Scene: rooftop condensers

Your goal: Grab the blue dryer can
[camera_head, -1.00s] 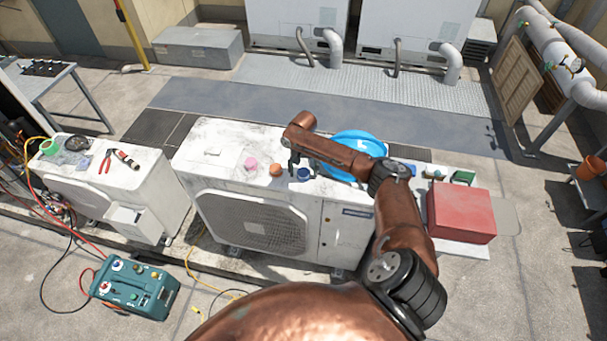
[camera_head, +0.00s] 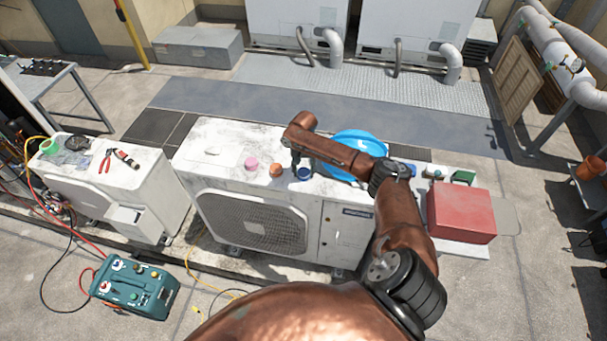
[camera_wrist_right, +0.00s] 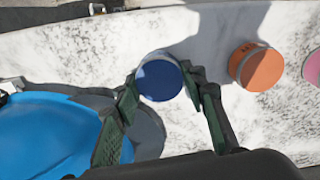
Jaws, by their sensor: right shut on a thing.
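The blue dryer can (camera_head: 304,173) stands upright on top of the middle white condenser unit (camera_head: 210,165). It also shows in the right wrist view as a short round can with a blue top (camera_wrist_right: 160,80). My right gripper (camera_wrist_right: 160,85) is around the can from above, with a green-padded finger on each side, shut on it. In the head view my right gripper (camera_head: 297,158) is partly hidden by its own arm. My left gripper is not in view.
An orange can (camera_head: 276,170) and a pink can (camera_head: 251,163) stand to the left of the blue can. A blue round basin (camera_head: 360,142) lies close on its right, partly behind my arm. A red box (camera_head: 460,213) stands farther right.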

